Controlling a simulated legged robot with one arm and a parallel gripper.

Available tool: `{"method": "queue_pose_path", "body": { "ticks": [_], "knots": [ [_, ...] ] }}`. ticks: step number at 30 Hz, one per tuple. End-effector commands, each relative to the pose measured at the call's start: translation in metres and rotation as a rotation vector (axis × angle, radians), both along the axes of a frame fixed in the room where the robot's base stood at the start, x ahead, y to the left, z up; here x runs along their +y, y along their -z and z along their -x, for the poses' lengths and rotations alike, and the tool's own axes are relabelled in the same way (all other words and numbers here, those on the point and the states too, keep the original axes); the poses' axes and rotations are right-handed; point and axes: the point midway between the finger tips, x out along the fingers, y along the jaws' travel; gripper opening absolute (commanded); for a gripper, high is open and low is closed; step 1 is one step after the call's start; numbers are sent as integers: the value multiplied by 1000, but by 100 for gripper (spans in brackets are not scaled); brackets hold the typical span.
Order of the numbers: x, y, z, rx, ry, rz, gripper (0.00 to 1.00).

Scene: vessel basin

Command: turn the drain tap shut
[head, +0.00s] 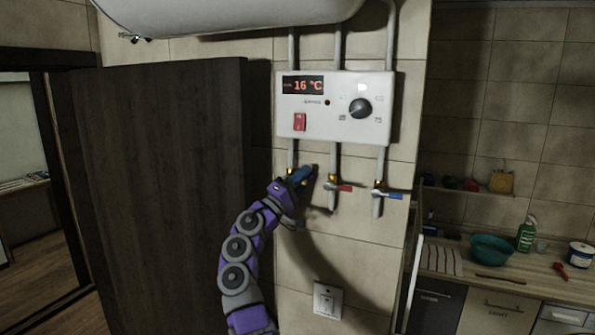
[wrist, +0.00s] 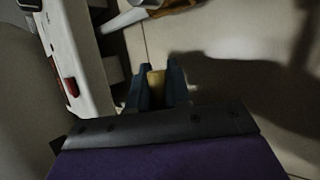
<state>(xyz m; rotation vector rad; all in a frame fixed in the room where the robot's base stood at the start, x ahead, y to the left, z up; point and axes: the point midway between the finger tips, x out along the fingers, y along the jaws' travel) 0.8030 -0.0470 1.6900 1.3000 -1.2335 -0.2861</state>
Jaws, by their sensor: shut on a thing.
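The drain tap appears to be the one on the left pipe below the control panel, mostly hidden behind my gripper (head: 303,174) in the head view. In the wrist view a yellowish piece, seemingly the tap's handle (wrist: 156,82), sits between the two dark fingers of my gripper (wrist: 157,88). The fingers are shut on it from both sides. The exact angle of the handle is hard to tell in the dim light.
A middle tap with a red handle (head: 342,188) and a right tap with a blue handle (head: 391,196) are close by. The white control panel (head: 340,139) reads 16 °C above. A dark wooden panel (head: 160,190) stands left. A wall socket (head: 328,300) is below.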

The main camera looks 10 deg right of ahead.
Motion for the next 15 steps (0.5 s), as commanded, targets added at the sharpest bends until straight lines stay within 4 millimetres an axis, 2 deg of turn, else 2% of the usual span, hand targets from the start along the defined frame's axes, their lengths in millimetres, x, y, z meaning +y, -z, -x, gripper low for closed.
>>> {"method": "queue_pose_path", "body": {
  "ticks": [14, 15],
  "knots": [
    [2, 4, -1, -7, -3, -16, 0],
    [2, 4, -1, -7, -3, -16, 19]
  ]
}}
